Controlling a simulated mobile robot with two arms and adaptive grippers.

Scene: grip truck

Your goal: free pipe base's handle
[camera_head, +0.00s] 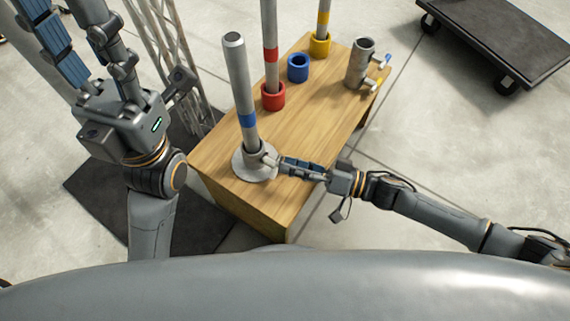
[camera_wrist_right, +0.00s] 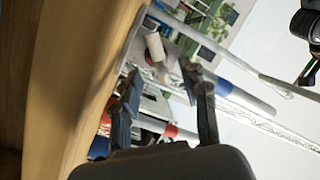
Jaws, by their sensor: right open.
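The pipe base (camera_head: 248,172) is a grey round flange with a short collar, at the near left end of the wooden table. A grey pipe (camera_head: 238,75) with a blue band stands in it, tilted slightly in the picture. The base's short handle (camera_head: 270,161) points toward my right gripper (camera_head: 284,165). In the right wrist view the pale handle (camera_wrist_right: 155,47) lies just beyond the parted fingers of that gripper (camera_wrist_right: 162,72). My right gripper is open; contact with the handle cannot be told. My left gripper (camera_head: 68,35) is raised at upper left, fingers apart, away from the table.
On the wooden table (camera_head: 205,152) are a red socket (camera_head: 273,96) with a red-banded pipe, an empty blue socket (camera_head: 298,68), a yellow socket (camera_head: 320,45) with a pipe, and a grey fitting (camera_head: 359,66) with side handles. A dark cart (camera_head: 500,40) stands at upper right.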

